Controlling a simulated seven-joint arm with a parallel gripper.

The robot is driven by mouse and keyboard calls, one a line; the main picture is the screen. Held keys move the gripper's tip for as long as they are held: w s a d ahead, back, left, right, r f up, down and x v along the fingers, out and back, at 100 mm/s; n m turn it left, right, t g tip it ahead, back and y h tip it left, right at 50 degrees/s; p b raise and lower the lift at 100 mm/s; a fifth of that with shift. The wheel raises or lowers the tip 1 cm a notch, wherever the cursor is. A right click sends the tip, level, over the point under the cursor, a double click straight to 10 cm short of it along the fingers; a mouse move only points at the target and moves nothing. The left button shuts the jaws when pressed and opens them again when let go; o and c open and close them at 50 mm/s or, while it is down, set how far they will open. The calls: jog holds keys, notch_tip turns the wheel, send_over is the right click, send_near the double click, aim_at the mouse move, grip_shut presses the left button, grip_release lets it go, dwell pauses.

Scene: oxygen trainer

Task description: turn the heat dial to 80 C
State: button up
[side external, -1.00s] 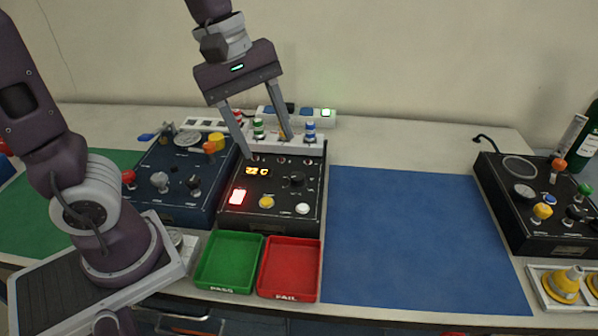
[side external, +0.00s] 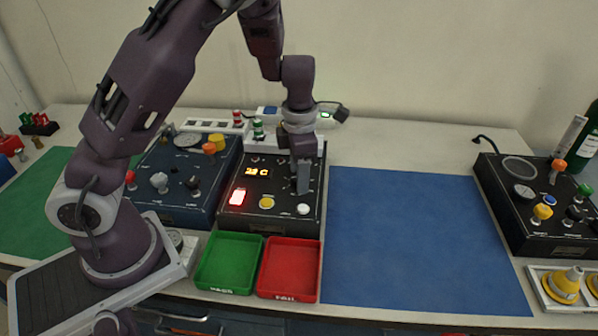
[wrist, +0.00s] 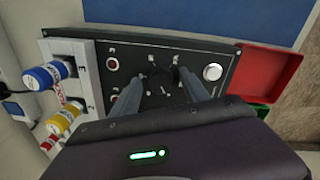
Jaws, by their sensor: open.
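The black trainer box (side external: 284,213) stands at the middle of the table, with an amber display (side external: 258,171) whose digits, followed by C, are hard to read. In the side view my gripper (side external: 302,188) points down over the right part of the box's panel and hides the heat dial. In the wrist view my gripper (wrist: 162,76) is open, with its two fingers apart over the panel. The dark dial (wrist: 177,74) shows only partly near the fingertips. I cannot tell whether the fingers touch it.
A lit red switch (side external: 237,197), a yellow button (side external: 266,202) and a white button (side external: 304,209) share the panel. A green tray (side external: 230,262) and a red tray (side external: 290,268) stand in front. The blue mat (side external: 415,240) to the right is clear.

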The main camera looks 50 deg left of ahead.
grip_shut()
